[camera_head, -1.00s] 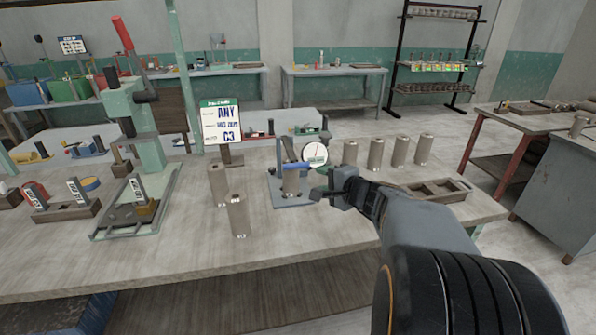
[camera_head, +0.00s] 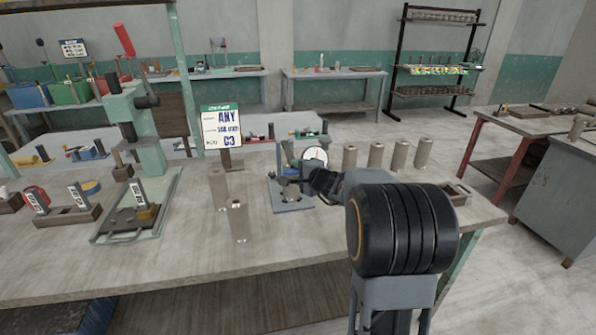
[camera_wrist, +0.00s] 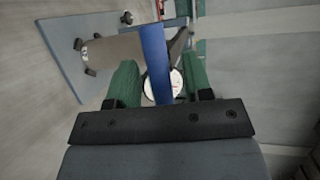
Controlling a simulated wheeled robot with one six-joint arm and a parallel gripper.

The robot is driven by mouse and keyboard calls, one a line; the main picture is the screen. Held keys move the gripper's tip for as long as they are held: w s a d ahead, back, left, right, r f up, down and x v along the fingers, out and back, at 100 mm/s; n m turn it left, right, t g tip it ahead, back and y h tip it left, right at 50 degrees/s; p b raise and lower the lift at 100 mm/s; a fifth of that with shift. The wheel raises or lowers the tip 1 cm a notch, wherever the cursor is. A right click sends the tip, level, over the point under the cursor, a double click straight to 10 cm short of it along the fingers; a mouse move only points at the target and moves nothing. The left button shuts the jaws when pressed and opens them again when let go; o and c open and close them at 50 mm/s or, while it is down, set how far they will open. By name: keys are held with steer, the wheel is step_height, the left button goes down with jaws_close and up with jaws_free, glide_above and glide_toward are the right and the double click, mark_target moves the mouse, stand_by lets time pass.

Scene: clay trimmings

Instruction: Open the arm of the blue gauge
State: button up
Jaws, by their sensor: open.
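The gauge stands on a blue-grey base plate (camera_head: 292,206), with a round white dial (camera_head: 315,156) at its top. In the wrist view its blue arm (camera_wrist: 155,55) runs between the two green fingers of my gripper (camera_wrist: 158,72). The fingers are open, with space on both sides of the arm. In the head view my gripper (camera_head: 318,182) is at the gauge's right front and hides most of the arm. The dial is partly hidden behind the arm in the wrist view.
Two metal cylinders (camera_head: 239,221) stand left of the gauge, and several more (camera_head: 375,155) stand in a row behind my arm. A green press (camera_head: 150,150) and a sign (camera_head: 221,127) are to the left. The bench front is clear.

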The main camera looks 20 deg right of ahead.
steer(key=shift+w, duration=0.15)
jaws_close()
stand_by(0.4)
